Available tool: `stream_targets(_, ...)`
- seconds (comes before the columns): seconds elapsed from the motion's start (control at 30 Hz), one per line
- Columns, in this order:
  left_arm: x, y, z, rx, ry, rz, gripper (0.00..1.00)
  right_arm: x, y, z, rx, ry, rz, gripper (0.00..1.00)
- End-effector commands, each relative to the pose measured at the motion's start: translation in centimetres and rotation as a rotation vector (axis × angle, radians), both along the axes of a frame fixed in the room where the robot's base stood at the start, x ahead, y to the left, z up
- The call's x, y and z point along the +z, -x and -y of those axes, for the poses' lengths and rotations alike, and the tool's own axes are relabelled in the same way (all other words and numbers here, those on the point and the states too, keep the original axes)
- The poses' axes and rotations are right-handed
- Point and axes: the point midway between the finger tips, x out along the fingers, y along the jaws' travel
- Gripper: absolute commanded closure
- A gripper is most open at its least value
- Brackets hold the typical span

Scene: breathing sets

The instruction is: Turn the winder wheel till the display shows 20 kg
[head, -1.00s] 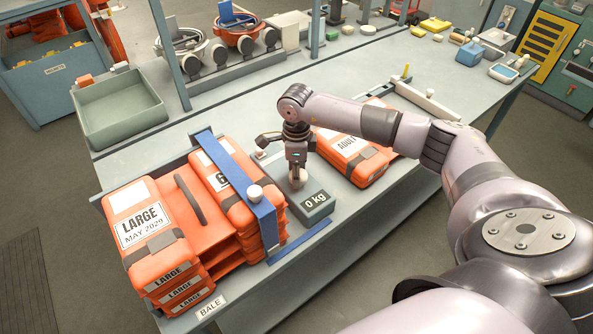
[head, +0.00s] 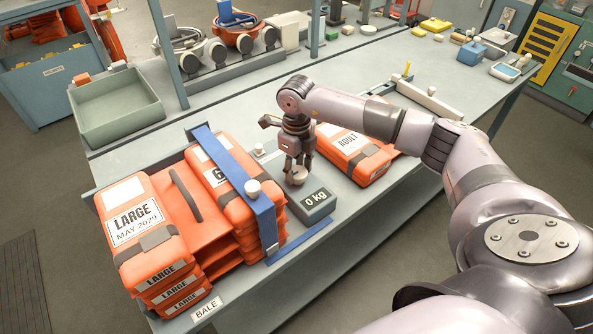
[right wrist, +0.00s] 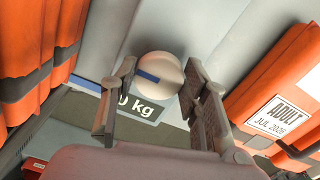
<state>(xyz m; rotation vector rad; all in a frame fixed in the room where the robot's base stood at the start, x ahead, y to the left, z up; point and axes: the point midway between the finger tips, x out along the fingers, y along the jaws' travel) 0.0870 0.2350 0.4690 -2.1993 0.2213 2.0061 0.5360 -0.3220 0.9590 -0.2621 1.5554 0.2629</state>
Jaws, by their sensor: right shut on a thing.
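The winder wheel is a pale round knob (head: 298,181) on a grey box between the orange stacks. In the right wrist view the wheel (right wrist: 163,72) shows a blue stripe across its top, tilted slightly down to the right. The display (head: 316,198) on the box reads 0 kg; in the right wrist view a finger partly hides it (right wrist: 145,108). My right gripper (head: 298,171) points down at the wheel, shut on it with one finger on each side. My left gripper is not in view.
Left of the box stands a bale of orange packs (head: 142,216) under a blue strap (head: 236,175). Right of it lies an orange ADULT pack (head: 352,150). A green tray (head: 118,126) sits at the back left.

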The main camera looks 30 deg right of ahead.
Motion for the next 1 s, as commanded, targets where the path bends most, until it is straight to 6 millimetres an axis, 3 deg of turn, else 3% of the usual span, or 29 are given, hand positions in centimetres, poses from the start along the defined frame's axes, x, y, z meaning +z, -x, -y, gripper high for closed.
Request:
stream_targets(0.43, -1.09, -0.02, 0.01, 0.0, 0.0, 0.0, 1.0, 0.01, -0.07, 0.17, -0.281, 0.0, 0.002, 0.86)
stream_targets(1.0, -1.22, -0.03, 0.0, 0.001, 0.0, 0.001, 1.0, 0.09, -0.08, 0.2, -0.346, 0.001, 0.002, 0.86)
